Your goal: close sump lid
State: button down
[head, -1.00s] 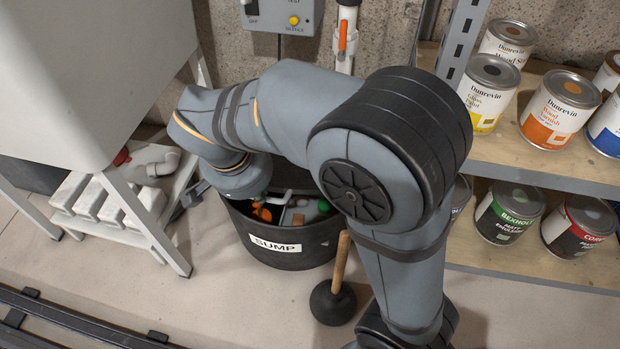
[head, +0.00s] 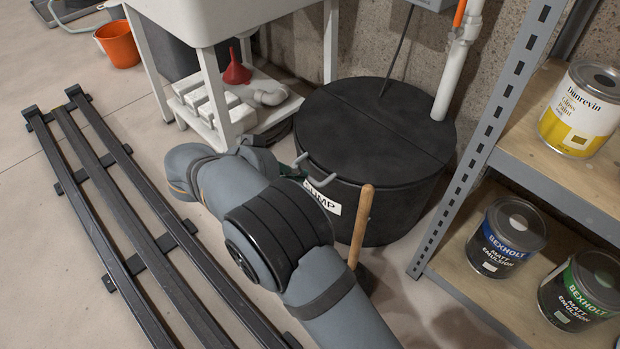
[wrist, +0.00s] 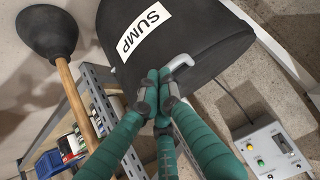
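The sump tub (head: 375,205) is a round black container with a white SUMP label, right of centre in the head view. Its black lid (head: 385,115) lies flat across the top, with a seam running over it; no contents show. A light grey handle (head: 321,181) sticks out at the front rim, and it also shows in the wrist view (wrist: 181,63). My gripper (wrist: 158,93) has teal fingers drawn together, with the tips right at the handle's end. I cannot tell whether they touch it. In the head view my arm partly hides the gripper.
A plunger with a wooden handle (head: 361,225) stands close in front of the tub. A metal shelf (head: 500,130) with paint tins is at the right. A white pipe (head: 458,75) rises behind the tub. A sink stand and red funnel (head: 236,70) are at the left, with floor rails.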

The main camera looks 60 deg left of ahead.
jog(key=shift+w+d+f, duration=0.3)
jog(key=shift+w+f, duration=0.2)
jog(key=shift+f, duration=0.1)
notch_tip(320, 180, up, 5)
jog(key=p, duration=0.3)
jog(key=s+d+f+p, duration=0.1)
jog(key=s+f+p, duration=0.2)
jog(key=s, duration=0.6)
jog(key=shift+f, duration=0.8)
jog(key=shift+w, duration=0.1)
jog(key=w+r+b, duration=0.1)
jog(key=w, duration=0.1)
jog(key=w+a+r+b, duration=0.1)
jog(key=w, duration=0.2)
jog(key=w+r+b, duration=0.1)
jog(key=w, duration=0.2)
jog(key=shift+a+r+b, duration=0.3)
jog(key=shift+r+b, duration=0.05)
jog(key=shift+r, duration=0.05)
jog(key=shift+w+f+b, duration=0.2)
jog(key=shift+f+b, duration=0.55)
jog(key=shift+f, duration=0.5)
